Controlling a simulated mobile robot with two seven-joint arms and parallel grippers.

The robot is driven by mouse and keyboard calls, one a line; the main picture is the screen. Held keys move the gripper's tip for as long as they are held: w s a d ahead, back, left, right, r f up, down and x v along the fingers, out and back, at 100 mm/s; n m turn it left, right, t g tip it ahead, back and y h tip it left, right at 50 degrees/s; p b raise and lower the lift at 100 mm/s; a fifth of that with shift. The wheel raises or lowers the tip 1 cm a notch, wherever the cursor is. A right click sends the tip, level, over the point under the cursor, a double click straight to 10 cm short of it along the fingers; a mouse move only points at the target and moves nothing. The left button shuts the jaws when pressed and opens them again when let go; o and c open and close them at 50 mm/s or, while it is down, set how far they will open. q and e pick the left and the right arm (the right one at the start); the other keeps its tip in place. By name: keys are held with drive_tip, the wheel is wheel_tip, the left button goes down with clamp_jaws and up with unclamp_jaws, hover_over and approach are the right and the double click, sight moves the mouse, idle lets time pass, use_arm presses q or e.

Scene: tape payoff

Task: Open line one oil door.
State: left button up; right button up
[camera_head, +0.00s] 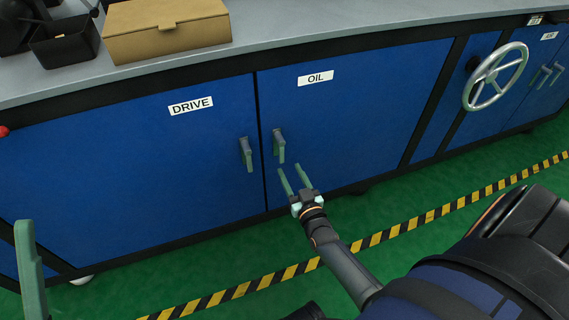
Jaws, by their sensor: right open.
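The blue oil door (350,105) carries a white OIL label (315,78) and appears shut, flush with the cabinet front. Its green-grey upright handle (279,146) is near its left edge. My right gripper (295,179) is open and empty, just below and slightly right of that handle in the picture; I see no contact. A green finger of my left gripper (31,270) shows at the lower left edge; the rest of it is out of view.
The blue drive door (200,150), with its own handle (245,154), is left of the oil door. A handwheel (496,77) sticks out at the right. A cardboard box (165,32) and black bin (64,44) sit on the grey worktop. Yellow-black tape (400,229) crosses the green floor.

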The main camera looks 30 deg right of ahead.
sight(282, 156)
drive_tip(key=b+x, duration=0.1)
drive_tip(key=x, duration=0.4)
drive_tip(key=shift+w+b, duration=0.3)
clamp_jaws()
idle(1.1)
